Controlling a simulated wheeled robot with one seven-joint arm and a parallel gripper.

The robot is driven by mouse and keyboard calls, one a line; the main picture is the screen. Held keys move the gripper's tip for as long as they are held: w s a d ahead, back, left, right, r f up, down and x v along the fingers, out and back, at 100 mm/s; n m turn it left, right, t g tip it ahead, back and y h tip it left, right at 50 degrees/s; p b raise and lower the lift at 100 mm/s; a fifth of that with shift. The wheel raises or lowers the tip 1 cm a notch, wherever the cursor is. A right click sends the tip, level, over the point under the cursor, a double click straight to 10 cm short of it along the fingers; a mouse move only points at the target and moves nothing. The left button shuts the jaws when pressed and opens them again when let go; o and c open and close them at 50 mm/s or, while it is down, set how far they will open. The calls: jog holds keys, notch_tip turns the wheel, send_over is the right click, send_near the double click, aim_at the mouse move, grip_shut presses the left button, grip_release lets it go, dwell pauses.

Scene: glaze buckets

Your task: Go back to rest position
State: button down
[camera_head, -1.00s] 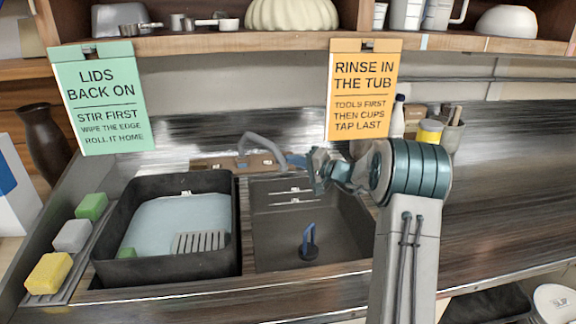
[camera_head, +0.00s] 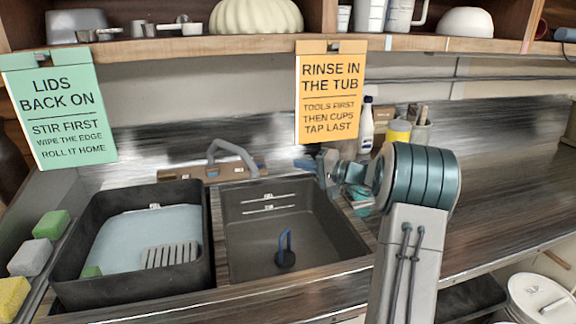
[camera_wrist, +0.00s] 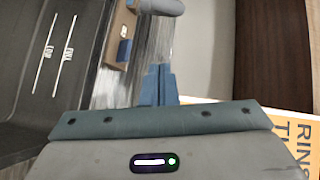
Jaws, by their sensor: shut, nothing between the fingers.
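My arm reaches up from the lower right of the head view and bends left.
A black tub (camera_head: 62,270) of pale water stands at left, beside the sink basin (camera_head: 330,235) with a blue-handled plug (camera_head: 285,250). The orange sign (camera_head: 330,90) hangs close above my gripper. A white bottle (camera_head: 366,128) and yellow-topped jar (camera_head: 397,132) stand behind my arm.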

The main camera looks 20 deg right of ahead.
jog(key=s+a+n+g+h+p, duration=0.3)
jog(key=s+a+g, duration=0.6)
jog(key=s+a, duration=0.85)
jog(key=s+d+f+n+g+h+p, duration=0.1)
jog(key=s+n+h, duration=0.3)
jog(key=s, duration=1.6)
jog(key=f+h, duration=0.1)
jog(key=h, duration=0.3)
jog(key=shift+d+f+p, duration=0.2)
jog(key=shift+f+p, duration=0.05)
jog(key=shift+p, duration=0.15)
